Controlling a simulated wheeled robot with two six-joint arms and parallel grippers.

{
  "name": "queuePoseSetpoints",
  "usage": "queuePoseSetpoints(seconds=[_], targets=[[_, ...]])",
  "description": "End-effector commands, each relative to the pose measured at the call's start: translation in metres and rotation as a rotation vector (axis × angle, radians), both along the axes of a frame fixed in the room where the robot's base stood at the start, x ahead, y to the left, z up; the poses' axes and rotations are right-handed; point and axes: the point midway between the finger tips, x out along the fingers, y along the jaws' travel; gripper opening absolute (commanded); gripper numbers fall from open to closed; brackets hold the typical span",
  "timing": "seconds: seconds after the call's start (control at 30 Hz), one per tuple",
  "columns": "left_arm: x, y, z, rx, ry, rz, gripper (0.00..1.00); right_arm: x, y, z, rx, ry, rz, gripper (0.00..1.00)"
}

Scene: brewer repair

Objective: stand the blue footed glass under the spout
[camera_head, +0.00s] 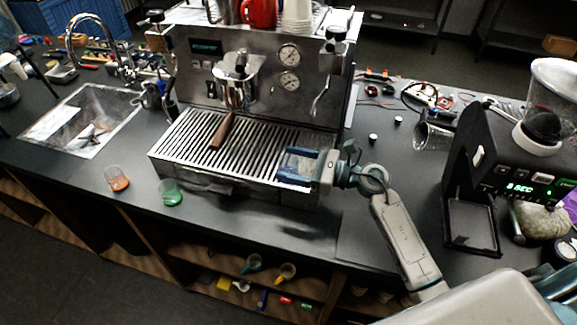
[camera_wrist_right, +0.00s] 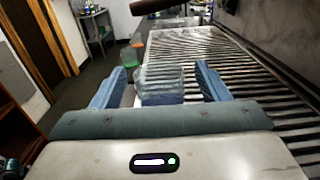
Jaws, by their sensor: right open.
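The blue footed glass (camera_wrist_right: 161,82) is clear with a blue base. In the right wrist view it stands between the two blue fingers of my right gripper (camera_wrist_right: 160,88), which is open with a finger on each side. In the head view, my right gripper (camera_head: 298,166) is low over the right end of the slatted drip tray (camera_head: 190,145), and its fingers mostly hide the glass. I cannot tell whether either finger touches the glass. The brewing group (camera_head: 238,88), with a wooden handle (camera_head: 222,131) projecting forward, is left of and behind my gripper. My left gripper is not in view.
An orange-based glass (camera_head: 118,180) and a green-based glass (camera_head: 170,193) stand on the counter left of the tray. A black grinder (camera_head: 495,165) stands at right. A sink (camera_head: 85,120) is at left. The tray's left part is clear beneath the handle.

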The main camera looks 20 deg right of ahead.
Motion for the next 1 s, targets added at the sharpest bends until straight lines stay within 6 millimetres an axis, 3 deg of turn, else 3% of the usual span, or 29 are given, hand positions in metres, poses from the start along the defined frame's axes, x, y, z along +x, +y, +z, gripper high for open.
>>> queuePoseSetpoints(seconds=[0.37, 0.4, 0.63, 0.7, 1.0], targets=[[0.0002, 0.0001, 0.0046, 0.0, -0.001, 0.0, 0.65, 0.0063, 0.0096, -0.0004, -0.001, 0.001, 0.0, 0.69], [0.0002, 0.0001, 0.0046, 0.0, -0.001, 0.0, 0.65, 0.0063, 0.0096, -0.0004, -0.001, 0.001, 0.0, 0.67], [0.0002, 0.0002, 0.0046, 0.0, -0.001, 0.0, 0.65, 0.0062, 0.0094, -0.0004, -0.001, 0.001, 0.0, 0.22], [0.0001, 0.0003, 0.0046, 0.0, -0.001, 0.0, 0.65, 0.0062, 0.0094, -0.0001, 0.0, 0.0, 0.0, 0.16], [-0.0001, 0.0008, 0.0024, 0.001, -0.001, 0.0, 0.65, 0.0064, 0.0094, 0.0023, -0.001, -0.001, 0.0, 0.16]])
